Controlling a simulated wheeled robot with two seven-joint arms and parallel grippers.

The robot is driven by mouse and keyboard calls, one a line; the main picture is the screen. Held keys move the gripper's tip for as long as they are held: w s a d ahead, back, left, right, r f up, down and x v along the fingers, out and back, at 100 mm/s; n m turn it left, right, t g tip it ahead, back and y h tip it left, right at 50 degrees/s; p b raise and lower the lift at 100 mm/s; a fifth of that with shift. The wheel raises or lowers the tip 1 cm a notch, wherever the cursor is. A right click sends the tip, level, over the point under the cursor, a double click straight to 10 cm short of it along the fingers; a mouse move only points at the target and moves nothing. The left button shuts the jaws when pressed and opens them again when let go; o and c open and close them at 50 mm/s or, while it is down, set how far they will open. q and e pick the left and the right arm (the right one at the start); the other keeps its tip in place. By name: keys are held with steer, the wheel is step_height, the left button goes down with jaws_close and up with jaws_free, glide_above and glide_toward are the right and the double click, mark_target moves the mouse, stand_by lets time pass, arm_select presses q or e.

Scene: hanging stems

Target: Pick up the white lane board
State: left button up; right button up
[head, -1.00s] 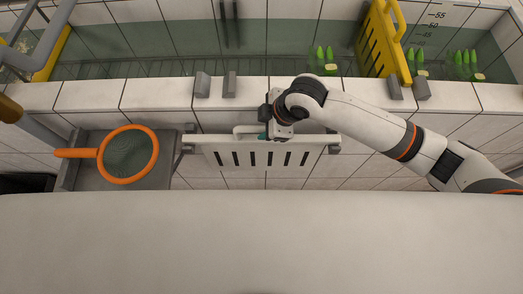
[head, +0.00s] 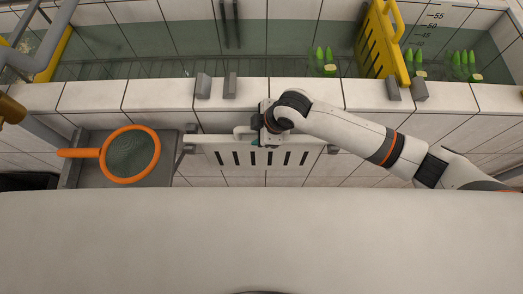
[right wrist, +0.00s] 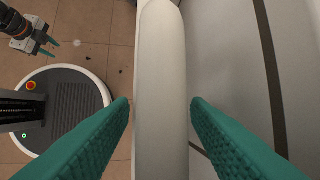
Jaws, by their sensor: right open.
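The white lane board (head: 205,152), a slotted panel with a raised handle (head: 243,130) on top, hangs on grey brackets on the near side of the tiled wall. My right gripper (head: 261,142) is at the handle's right part. In the right wrist view, the white handle bar (right wrist: 160,90) runs between the two green fingers of my right gripper (right wrist: 160,102). The fingers are open, with gaps on both sides of the bar. My left gripper (right wrist: 48,46) shows small at the top left of the right wrist view, its green fingers apart and empty.
An orange-rimmed net (head: 130,155) lies on a grey tray left of the board. A yellow slotted board (head: 378,45) stands in the water trough behind the wall, near green stems (head: 324,58). Grey brackets (head: 203,86) sit on the wall's top.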

stand_by(0.3)
jaws_close()
steer(key=shift+r, duration=0.1)
